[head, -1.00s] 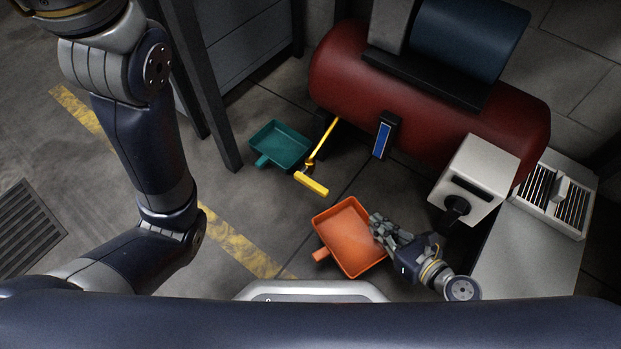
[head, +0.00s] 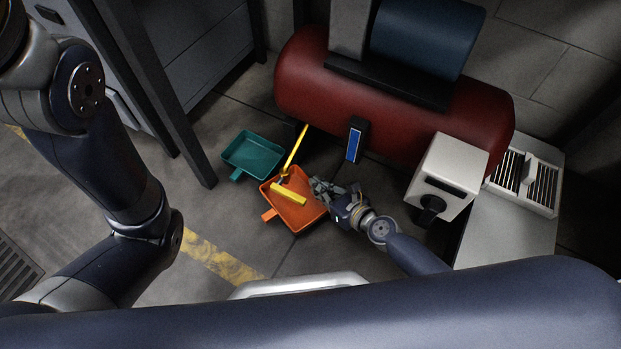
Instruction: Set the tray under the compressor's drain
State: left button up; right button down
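The orange tray (head: 298,214) is on the floor or just above it, in front of the red compressor tank (head: 395,100); its short handle points left. The yellow drain pipe (head: 296,150) comes down from the tank and ends in a yellow bar (head: 289,194), which overlaps the inside of the orange tray from above. The gap between bar and tray is hard to judge. My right gripper (head: 322,188) has its fingers closed at the tray's right rim. My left gripper is out of view; only my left arm shows.
A teal tray (head: 252,153) lies on the floor just behind and left of the orange tray, close to it. A dark post (head: 165,95) stands at the left. A white box (head: 446,175) with a black knob is at the right. Floor in front is clear.

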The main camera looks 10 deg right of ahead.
aim_at(306, 175)
jog(key=w+a, duration=0.2)
jog(key=w, duration=0.1)
jog(key=shift+w+r, duration=0.1)
jog(key=shift+f+b, duration=0.5)
jog(key=shift+f, duration=0.3)
jog(key=shift+f, duration=0.1)
jog(key=shift+f+b, duration=0.65)
jog(key=shift+b, duration=0.1)
jog(key=c, duration=2.3)
grip_release()
jog(key=o, duration=0.5)
jog(key=shift+r, duration=0.1)
